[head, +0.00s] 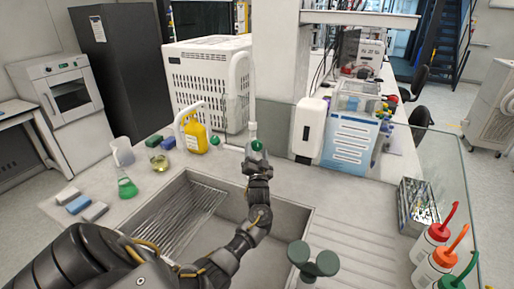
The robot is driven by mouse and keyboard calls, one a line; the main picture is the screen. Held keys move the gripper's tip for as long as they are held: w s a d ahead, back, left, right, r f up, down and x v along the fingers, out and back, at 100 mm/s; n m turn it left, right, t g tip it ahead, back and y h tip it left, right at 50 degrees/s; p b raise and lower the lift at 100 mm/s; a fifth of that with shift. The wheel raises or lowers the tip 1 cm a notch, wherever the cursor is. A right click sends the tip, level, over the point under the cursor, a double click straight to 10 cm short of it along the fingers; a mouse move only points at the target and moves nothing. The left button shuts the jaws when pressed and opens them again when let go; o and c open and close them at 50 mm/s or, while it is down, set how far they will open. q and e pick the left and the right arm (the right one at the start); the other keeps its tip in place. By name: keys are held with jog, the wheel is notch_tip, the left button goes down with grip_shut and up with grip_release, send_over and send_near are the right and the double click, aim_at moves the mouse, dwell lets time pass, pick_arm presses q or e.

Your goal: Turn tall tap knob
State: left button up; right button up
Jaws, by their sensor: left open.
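The tall white tap (252,88) rises behind the sink, its curved spout at the top. A green knob (257,146) is at its foot. My left gripper (256,157) is open at this knob, its fingers close around it or just in front; contact cannot be made out. My left arm reaches over the sink from the lower left. Another green knob (215,141) sits to the left, near a lower white curved tap (184,118). My right gripper is not in view.
The sink (285,214) has a ribbed drainer on its left. A flask of green liquid (127,187), a yellow bottle (197,137) and sponges stand left. A white dispenser (308,128) is right of the tap. Bottles with coloured caps (433,240) stand at lower right.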

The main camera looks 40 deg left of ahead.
aim_at(258, 149)
pick_arm(q)
jog(key=shift+b+x, duration=0.9)
jog(key=shift+x, duration=1.5)
jog(key=c, duration=1)
jog(key=shift+f+n+b, duration=0.25)
jog(key=shift+n+b, duration=0.45)
jog(key=shift+b, duration=0.15)
jog(key=n+g+y+b, duration=0.1)
jog(key=n+y+b, duration=0.1)
jog(key=n+b, duration=0.1)
jog(key=shift+n, duration=0.5)
jog(key=shift+s+r+n+g+y+b, duration=0.15)
jog(key=shift+n+g+y+b, duration=0.6)
jog(key=shift+n+b, duration=0.85)
jog(key=shift+g, duration=0.35)
